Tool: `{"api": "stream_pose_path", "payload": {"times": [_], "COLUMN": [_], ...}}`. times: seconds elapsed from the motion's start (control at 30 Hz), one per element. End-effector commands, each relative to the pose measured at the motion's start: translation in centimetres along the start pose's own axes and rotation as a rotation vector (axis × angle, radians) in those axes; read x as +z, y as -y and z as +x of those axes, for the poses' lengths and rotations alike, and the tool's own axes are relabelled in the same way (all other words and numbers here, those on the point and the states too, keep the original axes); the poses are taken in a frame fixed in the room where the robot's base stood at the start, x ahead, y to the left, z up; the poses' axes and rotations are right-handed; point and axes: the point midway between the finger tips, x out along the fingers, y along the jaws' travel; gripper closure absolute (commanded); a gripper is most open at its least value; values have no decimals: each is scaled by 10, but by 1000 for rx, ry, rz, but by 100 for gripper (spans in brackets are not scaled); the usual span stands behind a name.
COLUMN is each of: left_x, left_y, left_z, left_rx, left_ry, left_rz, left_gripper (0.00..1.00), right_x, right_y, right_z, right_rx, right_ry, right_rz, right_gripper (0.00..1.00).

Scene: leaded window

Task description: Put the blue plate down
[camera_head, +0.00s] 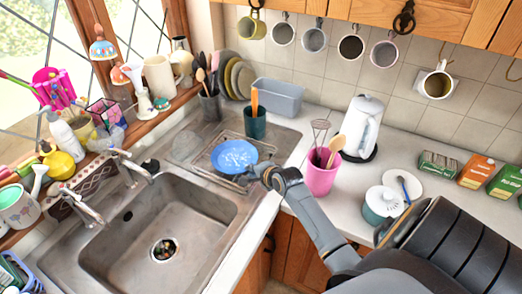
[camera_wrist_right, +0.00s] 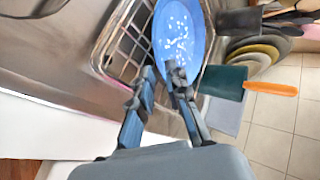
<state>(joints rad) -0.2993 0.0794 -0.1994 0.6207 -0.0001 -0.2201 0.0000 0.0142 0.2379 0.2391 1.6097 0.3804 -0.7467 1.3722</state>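The blue plate (camera_head: 235,157) with white specks is over the wire drying rack (camera_head: 257,146) on the drainboard, right of the sink basin. My right gripper (camera_head: 262,171) is at the plate's near right rim. In the right wrist view the fingers (camera_wrist_right: 163,75) are close together with the rim of the blue plate (camera_wrist_right: 180,38) at their tips, and they look shut on it. The contact is partly hidden. The plate looks tilted; I cannot tell whether it touches the rack (camera_wrist_right: 118,45). My left gripper is not in view.
Upright plates (camera_head: 232,75) and a grey tub (camera_head: 278,97) are farther back. A pink cup (camera_head: 320,175) of utensils stands right of the gripper. The sink basin (camera_head: 165,235) is open at left.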

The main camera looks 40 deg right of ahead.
Motion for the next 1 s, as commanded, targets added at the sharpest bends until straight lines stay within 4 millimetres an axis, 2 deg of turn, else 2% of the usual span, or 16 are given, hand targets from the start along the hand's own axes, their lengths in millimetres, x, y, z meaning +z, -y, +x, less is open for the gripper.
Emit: {"api": "stream_pose_path", "payload": {"times": [0.2, 0.4, 0.6, 1.0], "left_x": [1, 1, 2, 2], "left_y": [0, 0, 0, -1], "left_z": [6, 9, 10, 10], "left_rx": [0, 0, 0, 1], "left_ry": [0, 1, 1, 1], "left_rz": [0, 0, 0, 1], "left_gripper": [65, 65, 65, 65], "right_x": [0, 0, 0, 0], "right_y": [-1, -1, 0, 0], "right_z": [-43, -71, -82, -82], "right_rx": [-1, 0, 0, 0], "right_ry": [0, 1, 0, 0], "right_rz": [1, 2, 2, 1], "right_gripper": [85, 85, 85, 85]}}
